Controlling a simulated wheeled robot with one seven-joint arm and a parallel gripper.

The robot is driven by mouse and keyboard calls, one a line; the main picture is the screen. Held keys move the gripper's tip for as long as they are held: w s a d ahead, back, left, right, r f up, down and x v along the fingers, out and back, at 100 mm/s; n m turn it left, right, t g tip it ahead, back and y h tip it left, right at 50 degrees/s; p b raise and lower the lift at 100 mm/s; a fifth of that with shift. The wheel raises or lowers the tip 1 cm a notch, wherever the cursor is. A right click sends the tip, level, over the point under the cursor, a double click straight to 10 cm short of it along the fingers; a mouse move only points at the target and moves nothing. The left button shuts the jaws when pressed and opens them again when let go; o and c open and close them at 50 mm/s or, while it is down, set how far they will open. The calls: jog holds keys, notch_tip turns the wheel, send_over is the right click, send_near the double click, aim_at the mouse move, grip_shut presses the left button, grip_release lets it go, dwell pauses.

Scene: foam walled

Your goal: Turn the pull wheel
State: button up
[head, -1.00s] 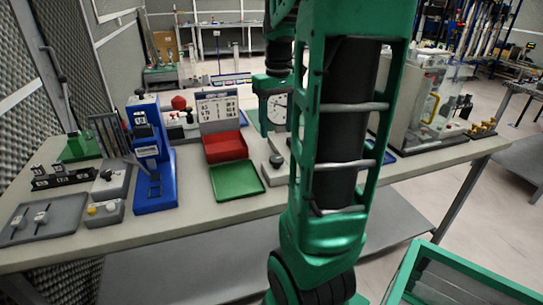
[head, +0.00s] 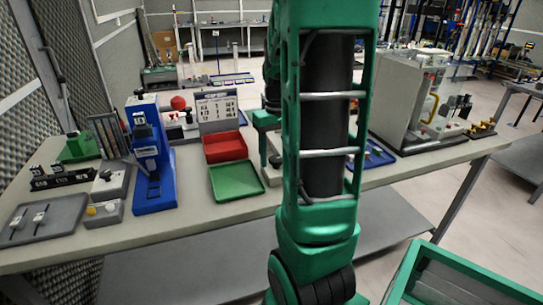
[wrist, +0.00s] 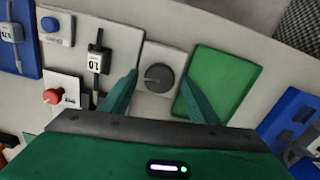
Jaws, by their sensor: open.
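A round dark grey wheel (wrist: 159,77) sits on a pale square base (wrist: 160,58) in the middle of the wrist view; I take it for the pull wheel. My gripper (wrist: 160,76) is open, with one green finger on the left of the wheel and one on the right. There is a visible gap on each side, and whether the fingertips reach down to the wheel's height is unclear. In the head view my gripper (head: 264,138) shows only in part beside my arm, low over the bench. The wheel is hidden there, with part of its base (head: 271,177) showing.
A green tray (wrist: 222,80) lies close beside the base. On the other side are a small switch box (wrist: 95,60) and a red button (wrist: 52,97). In the head view a red bin (head: 225,147) and a blue stand (head: 152,165) are farther left on the bench (head: 225,215).

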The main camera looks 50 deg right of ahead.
aim_at(275, 158)
jog(key=c, duration=1)
jog(key=shift+m, duration=0.7)
jog(key=shift+c, duration=0.2)
jog(key=o, duration=1)
jog(key=shift+a, duration=0.1)
jog(key=shift+o, duration=0.2)
jog(key=shift+r, duration=0.1)
notch_tip(275, 158, up, 10)
jog(key=shift+r, duration=0.25)
jog(key=shift+w, duration=0.1)
